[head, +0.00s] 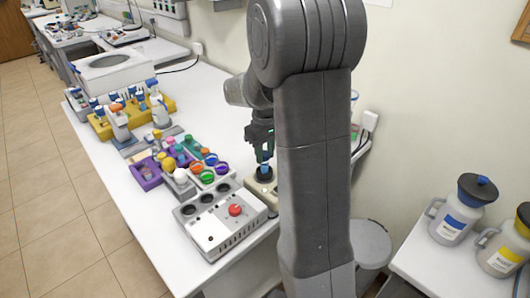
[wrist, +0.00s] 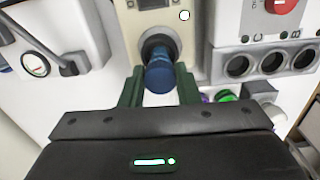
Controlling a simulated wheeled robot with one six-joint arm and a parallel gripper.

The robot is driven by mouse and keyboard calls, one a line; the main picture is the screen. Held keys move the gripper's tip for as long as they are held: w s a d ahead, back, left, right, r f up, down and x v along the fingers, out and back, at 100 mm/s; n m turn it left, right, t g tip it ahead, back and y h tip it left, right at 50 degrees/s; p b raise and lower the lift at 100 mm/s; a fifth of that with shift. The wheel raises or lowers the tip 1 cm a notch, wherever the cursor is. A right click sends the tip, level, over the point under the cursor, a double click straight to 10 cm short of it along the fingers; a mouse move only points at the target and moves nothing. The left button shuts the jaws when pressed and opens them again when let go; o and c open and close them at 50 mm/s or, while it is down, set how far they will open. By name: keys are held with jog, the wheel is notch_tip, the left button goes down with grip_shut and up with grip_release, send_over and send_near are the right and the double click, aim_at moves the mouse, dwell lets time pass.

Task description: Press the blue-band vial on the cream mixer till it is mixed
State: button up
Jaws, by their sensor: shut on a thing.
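The cream mixer (head: 262,190) stands near the right edge of the white bench, partly hidden behind my arm. It also shows in the wrist view (wrist: 128,28), with a dark round cup and a small white round spot on its top. The vial with a blue part (wrist: 160,74) sits with its far end at the dark cup; it also shows in the head view (head: 265,168). My gripper (head: 264,152) is above the mixer, pointing down. Its green fingers (wrist: 160,88) are shut on the vial from both sides. The vial's contents are hidden.
A grey box (head: 215,232) with a red button and several round holes stands beside the mixer. Purple (head: 147,173) and yellow (head: 100,128) racks with vials and bottles stand farther along the bench. A dial gauge (wrist: 36,64) is at left in the wrist view.

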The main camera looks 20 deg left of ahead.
jog(key=shift+r+p, duration=2.4)
jog(key=shift+r, duration=0.65)
jog(key=shift+f, duration=0.1)
